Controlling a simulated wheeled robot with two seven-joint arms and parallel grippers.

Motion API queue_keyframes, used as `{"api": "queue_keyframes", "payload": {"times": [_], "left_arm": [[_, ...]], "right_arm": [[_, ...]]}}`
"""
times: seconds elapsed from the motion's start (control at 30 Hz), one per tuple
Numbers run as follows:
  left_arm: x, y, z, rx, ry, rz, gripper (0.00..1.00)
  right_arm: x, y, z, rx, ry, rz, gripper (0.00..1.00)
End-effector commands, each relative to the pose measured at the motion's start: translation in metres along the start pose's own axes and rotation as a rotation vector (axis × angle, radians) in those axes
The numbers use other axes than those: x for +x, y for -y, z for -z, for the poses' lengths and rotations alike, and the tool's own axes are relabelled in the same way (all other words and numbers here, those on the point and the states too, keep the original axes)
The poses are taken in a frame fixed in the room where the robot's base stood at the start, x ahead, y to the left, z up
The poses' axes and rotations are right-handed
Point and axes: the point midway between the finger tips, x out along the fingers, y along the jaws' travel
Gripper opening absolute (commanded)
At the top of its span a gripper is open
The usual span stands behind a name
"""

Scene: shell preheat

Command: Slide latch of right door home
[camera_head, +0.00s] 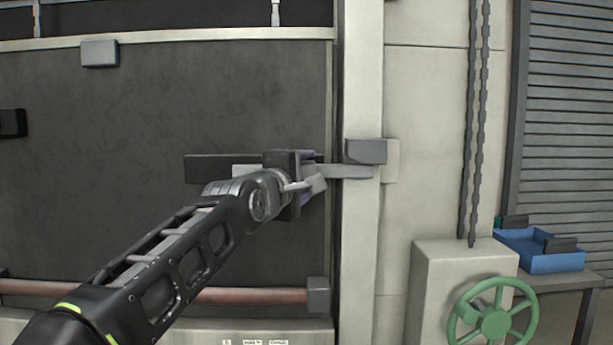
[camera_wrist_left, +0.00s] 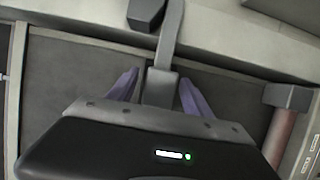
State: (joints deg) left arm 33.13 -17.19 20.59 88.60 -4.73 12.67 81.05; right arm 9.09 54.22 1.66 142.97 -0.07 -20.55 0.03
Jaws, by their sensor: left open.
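The right door is a dark panel (camera_head: 110,120) in a pale frame. Its latch is a light grey bar (camera_head: 345,171) lying across the door edge onto the frame post. A grey keeper block (camera_head: 366,151) sits on the post right above the bar's end; whether the bar is inside it I cannot tell. My left gripper (camera_head: 312,178) is at the latch. In the wrist view its purple fingers (camera_wrist_left: 159,92) are open, one each side of the grey latch handle (camera_wrist_left: 160,86), with gaps visible. The keeper (camera_wrist_left: 146,14) shows beside the bar (camera_wrist_left: 171,35). My right gripper is out of view.
A dark guide plate (camera_head: 205,168) backs the latch on the door. A reddish rail (camera_head: 240,295) runs low across it. At right are hanging chains (camera_head: 475,120), a green handwheel (camera_head: 494,322) on a pale box, and a blue bin (camera_head: 545,258) on a table.

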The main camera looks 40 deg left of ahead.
Motion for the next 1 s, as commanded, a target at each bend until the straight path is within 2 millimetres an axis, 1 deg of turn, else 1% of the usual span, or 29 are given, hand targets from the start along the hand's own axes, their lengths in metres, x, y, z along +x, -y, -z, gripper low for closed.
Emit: {"api": "queue_keyframes", "payload": {"times": [0.17, 0.3, 0.4, 0.5, 0.6, 1.0], "left_arm": [[-0.023, 0.002, -0.001, 0.000, 0.001, -0.003, 0.58], [-0.047, 0.002, -0.001, 0.000, 0.001, -0.003, 0.58], [-0.061, 0.002, -0.001, 0.000, 0.002, -0.001, 0.58], [-0.070, 0.001, -0.001, 0.000, 0.002, -0.001, 0.58], [-0.073, 0.001, -0.001, -0.001, 0.002, 0.001, 0.58], [-0.073, 0.001, -0.001, -0.001, 0.002, 0.001, 0.58]], "right_arm": [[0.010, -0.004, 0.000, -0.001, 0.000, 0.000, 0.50], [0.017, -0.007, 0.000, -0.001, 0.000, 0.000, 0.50], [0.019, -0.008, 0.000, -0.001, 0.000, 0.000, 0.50], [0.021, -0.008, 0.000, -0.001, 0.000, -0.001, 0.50], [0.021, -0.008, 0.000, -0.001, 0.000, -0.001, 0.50], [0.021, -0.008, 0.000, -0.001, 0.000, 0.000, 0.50]]}}
